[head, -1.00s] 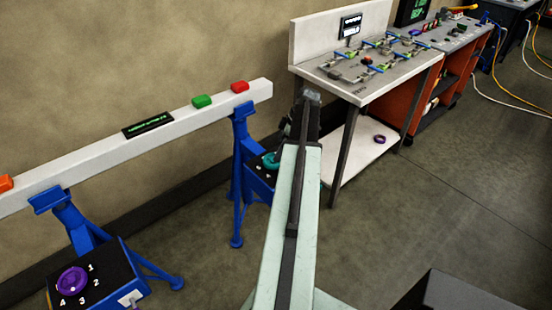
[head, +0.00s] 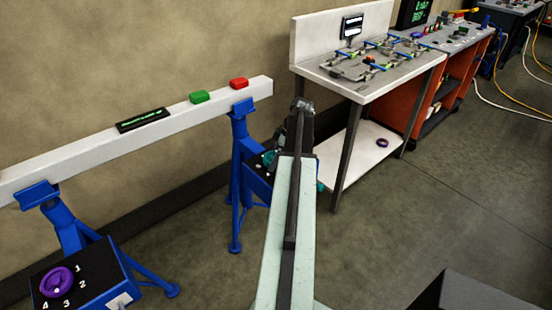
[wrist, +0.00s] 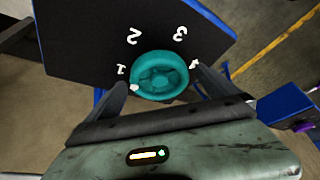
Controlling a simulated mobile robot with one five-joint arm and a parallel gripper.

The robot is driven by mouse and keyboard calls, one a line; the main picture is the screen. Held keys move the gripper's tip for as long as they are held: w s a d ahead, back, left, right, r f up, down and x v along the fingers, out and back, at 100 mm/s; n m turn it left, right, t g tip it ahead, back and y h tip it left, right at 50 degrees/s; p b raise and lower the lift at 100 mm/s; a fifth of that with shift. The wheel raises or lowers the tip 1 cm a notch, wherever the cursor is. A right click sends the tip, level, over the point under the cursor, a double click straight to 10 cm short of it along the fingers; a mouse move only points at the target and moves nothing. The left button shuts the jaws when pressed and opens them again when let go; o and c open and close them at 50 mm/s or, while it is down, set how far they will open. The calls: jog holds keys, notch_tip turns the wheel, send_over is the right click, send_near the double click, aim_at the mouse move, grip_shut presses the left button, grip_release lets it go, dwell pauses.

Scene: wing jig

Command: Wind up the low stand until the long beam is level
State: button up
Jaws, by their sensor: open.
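The long white beam (head: 75,163) lies across two blue stands and carries a dark display with small green text I cannot read. The left stand (head: 67,225) has a purple knob (head: 57,281) on a black numbered panel. The right stand (head: 238,165) has a teal knob (head: 269,158), partly hidden by my arm. In the wrist view, my gripper (wrist: 163,84) is open, with one finger on each side of the teal knob (wrist: 160,75). Whether the fingers touch it is unclear. The knob's white mark is near the 1. I cannot tell which stand is lower.
A bench (head: 345,85) with a fixture board stands to the right of the right stand, close to my arm. Open floor (head: 400,230) lies at the right.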

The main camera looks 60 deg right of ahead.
jog(key=c, duration=1.4)
jog(key=shift+d, duration=0.1)
jog(key=shift+m, duration=0.3)
